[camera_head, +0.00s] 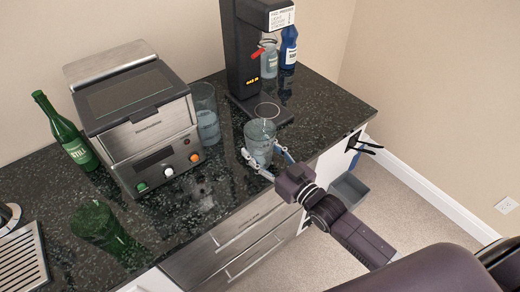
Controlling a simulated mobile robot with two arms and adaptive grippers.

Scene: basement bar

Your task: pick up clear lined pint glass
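A clear pint glass (260,136) stands near the front edge of the dark speckled counter (205,180), in front of the tall black machine. Faint markings show on its side. My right gripper (261,150) reaches in from the right, with one finger on each side of this glass. The fingertips look close to or touching its wall, but I cannot tell if they press on it. A second clear glass (206,113) stands farther back, beside the grey appliance. My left gripper is not in view.
The grey appliance (135,115) and a green bottle (65,130) stand at left, with a green glass (95,222) in front. The black machine (243,50) and blue bottle (289,46) are behind the glass. Drawers (240,245) lie below the counter edge.

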